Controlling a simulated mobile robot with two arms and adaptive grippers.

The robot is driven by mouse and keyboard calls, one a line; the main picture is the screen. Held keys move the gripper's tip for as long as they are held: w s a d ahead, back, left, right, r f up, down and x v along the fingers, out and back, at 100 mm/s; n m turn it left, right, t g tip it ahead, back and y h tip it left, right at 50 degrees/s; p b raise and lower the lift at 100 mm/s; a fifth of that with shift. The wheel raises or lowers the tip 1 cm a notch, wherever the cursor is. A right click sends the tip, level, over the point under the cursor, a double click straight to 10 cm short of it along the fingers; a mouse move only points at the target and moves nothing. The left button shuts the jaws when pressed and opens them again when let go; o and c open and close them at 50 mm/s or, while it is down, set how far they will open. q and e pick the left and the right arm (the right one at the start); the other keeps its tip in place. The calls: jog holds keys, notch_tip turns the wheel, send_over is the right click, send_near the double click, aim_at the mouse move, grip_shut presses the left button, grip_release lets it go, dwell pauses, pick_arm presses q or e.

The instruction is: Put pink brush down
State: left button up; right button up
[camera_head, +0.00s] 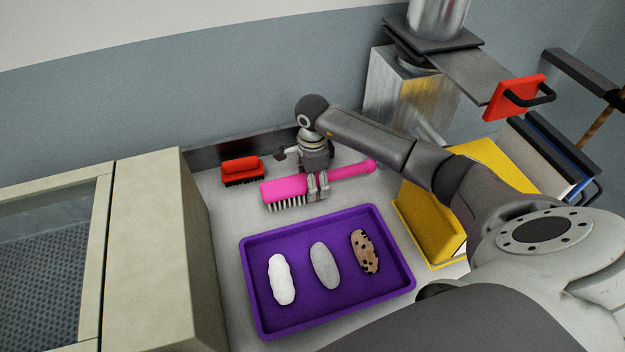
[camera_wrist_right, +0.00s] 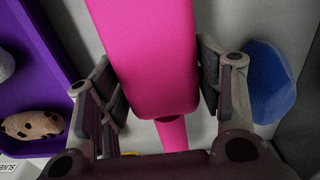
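The pink brush (camera_head: 345,173) has a long handle pointing right and pale bristles under its left end. It is behind the purple tray (camera_head: 327,317), over the grey table. My right gripper (camera_head: 318,192) comes down over the middle of the brush. In the right wrist view, the pink brush (camera_wrist_right: 150,50) fills the space between the two fingers of my right gripper (camera_wrist_right: 160,95), whose pads lie close against its sides. I cannot tell whether the bristles touch the table. My left gripper is not in view.
The tray holds a white roll (camera_head: 281,279), a grey roll (camera_head: 325,265) and a spotted roll (camera_head: 364,251). A red brush (camera_head: 242,168) stands left of the pink one. A blue object (camera_wrist_right: 268,82) shows in the wrist view. Yellow-sided boards (camera_head: 425,222) stand at right.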

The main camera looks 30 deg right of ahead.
jog(key=shift+o, duration=1)
jog(key=shift+r, duration=0.1)
jog(key=shift+r+p, duration=0.2)
jog(key=shift+p, duration=0.1)
notch_tip(320, 180, up, 10)
jog(key=b, duration=0.4)
jog(key=shift+r, duration=0.9)
jog(key=shift+s+f, duration=0.1)
